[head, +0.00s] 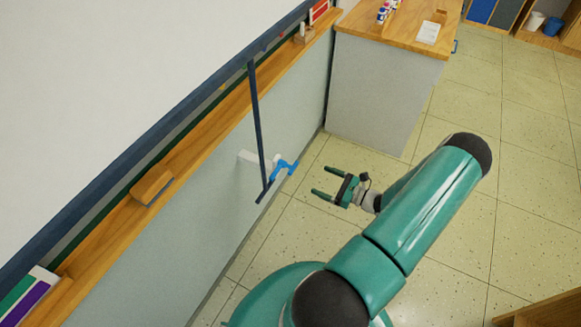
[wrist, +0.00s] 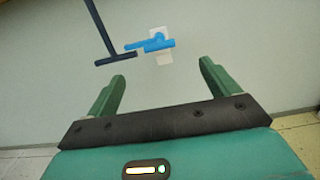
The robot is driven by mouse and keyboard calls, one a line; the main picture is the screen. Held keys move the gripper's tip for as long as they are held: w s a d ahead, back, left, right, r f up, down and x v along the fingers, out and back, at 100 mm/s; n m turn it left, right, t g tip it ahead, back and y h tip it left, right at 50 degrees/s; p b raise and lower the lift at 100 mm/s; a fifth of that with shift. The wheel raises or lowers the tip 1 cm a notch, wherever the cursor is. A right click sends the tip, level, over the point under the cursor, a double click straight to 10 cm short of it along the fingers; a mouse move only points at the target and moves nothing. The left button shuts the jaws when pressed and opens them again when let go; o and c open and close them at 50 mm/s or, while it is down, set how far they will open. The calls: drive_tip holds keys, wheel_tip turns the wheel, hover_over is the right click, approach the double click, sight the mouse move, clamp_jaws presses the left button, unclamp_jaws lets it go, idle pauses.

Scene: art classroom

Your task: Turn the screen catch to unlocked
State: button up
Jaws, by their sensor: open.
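The screen catch is a blue lever (head: 284,168) on a white plate (head: 252,158) on the pale wall panel. In the wrist view the lever (wrist: 150,43) lies roughly level, its thin end to the left, in front of the white plate (wrist: 165,58). A dark blue pull rod (head: 256,110) hangs from the screen, its crossbar (wrist: 116,59) close to the lever's left end. My gripper (head: 320,180) is open and empty, apart from the catch and to its right in the head view. In the wrist view the catch appears beyond the fingertips (wrist: 162,70).
The white screen (head: 110,80) fills the upper left. Below it a wooden ledge (head: 215,118) holds an eraser (head: 152,185). A wood-topped cabinet (head: 385,75) stands past the wall panel. The tiled floor (head: 470,200) around my arm is clear.

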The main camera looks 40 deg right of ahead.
sight(293, 167)
drive_tip(key=x, duration=1.2)
drive_tip(key=shift+w+a, duration=0.15)
drive_tip(key=shift+a, duration=0.05)
drive_tip(key=c, duration=1.3)
